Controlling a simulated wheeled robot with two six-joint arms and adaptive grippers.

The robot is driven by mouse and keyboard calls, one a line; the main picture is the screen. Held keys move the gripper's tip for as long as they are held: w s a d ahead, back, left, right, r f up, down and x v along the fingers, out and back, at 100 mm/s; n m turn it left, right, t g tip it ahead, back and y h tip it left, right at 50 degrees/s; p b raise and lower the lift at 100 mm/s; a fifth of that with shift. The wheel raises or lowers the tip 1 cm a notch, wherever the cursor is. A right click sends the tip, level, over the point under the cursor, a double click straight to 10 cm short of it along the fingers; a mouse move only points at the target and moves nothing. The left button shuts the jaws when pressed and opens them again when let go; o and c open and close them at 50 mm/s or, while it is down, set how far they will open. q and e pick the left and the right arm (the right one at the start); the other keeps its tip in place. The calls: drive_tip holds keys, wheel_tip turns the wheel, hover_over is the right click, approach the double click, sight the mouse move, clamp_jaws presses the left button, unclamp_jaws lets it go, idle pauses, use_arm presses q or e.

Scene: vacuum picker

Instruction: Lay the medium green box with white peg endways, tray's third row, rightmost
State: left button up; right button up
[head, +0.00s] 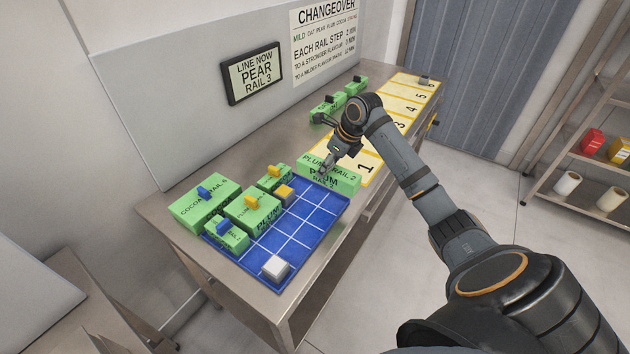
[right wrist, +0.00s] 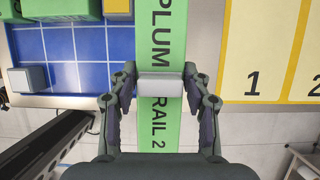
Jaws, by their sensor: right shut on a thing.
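My right gripper (head: 326,167) is shut on the white peg (right wrist: 160,84) of a green box (head: 338,180) marked PLUM RAIL 2. The box also shows in the right wrist view (right wrist: 160,40), its long side running away between the fingers. It is at the far end of the blue tray (head: 313,222), between the tray and the yellow numbered strip. I cannot tell whether it is clear of the table. The tray has a white grid. Green boxes with blue (head: 228,236) and yellow (head: 252,212) pegs stand at its left side. My left gripper is not in view.
An orange-topped block (head: 285,193) and a white block (head: 276,267) stand in the tray. A COCOA box (head: 203,208) stands left of it. Other green boxes (head: 327,105) stand at the back by the wall. The yellow strip (head: 385,135) lies beyond. Tray cells mid-right are free.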

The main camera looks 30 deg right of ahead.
drive_tip(key=w+f, duration=0.1)
drive_tip(key=f, duration=0.1)
drive_tip(key=w+a+f, duration=0.2)
drive_tip(key=w+f, duration=0.1)
drive_tip(key=shift+f+p, duration=0.3)
wheel_tip(320, 180, down, 2)
drive_tip(key=shift+f+p, duration=0.25)
drive_tip(key=shift+p, duration=0.2)
drive_tip(key=shift+f, duration=0.4)
drive_tip(key=o, duration=1.2)
drive_tip(key=shift+f, duration=0.1)
drive_tip(key=shift+o, duration=0.2)
drive_tip(key=b+v, duration=0.1)
drive_tip(key=v, duration=1.1)
drive_tip(key=shift+s, duration=0.1)
